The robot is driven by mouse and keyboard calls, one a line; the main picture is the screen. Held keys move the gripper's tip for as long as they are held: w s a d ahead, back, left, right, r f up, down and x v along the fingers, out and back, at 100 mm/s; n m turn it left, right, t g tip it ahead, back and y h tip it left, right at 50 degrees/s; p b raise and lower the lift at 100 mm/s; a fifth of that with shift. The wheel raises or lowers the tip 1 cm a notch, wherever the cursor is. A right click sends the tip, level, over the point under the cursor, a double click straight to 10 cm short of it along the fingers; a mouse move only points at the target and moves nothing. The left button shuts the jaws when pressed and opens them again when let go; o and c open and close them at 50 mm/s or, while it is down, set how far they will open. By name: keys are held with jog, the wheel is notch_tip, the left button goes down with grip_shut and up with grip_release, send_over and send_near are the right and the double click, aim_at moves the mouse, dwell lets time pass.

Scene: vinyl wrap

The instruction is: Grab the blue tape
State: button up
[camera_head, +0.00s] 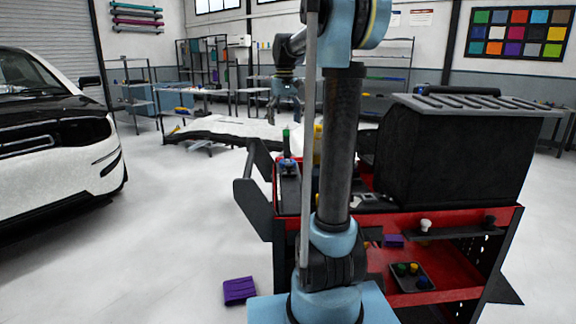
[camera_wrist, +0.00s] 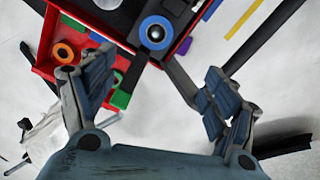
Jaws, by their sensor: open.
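The blue tape (camera_wrist: 143,36) is a round blue roll with a light ring and dark centre, seen from above near the top middle of the wrist view. It lies at a corner of the red and black cart. In the head view, a small blue item (camera_head: 288,167) on the cart's left end may be the same roll. My gripper (camera_wrist: 158,70) is open and empty, its fingers spread to either side, with the tape showing ahead between them. In the head view my gripper (camera_head: 284,100) hangs above and beyond the cart's left end.
The red cart (camera_head: 462,219) carries a big black box (camera_head: 455,150). An orange ring (camera_wrist: 62,52) and green pieces lie left of the tape. A purple cloth (camera_head: 240,290) lies on the floor. A white car (camera_head: 60,150) stands left, with open floor between.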

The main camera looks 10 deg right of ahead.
send_over(288, 159)
jog(key=s, duration=0.2)
notch_tip(288, 159, down, 10)
jog(key=shift+w+a+r, duration=0.1)
jog(key=shift+s+a+f, duration=0.1)
jog(key=shift+s+f, duration=0.05)
jog(key=shift+f, duration=1.55)
jog(key=shift+s+a+f, duration=0.1)
jog(key=shift+s+f, duration=0.05)
jog(key=shift+f, duration=1.5)
jog(key=shift+c, duration=0.6)
jog(key=c, duration=1)
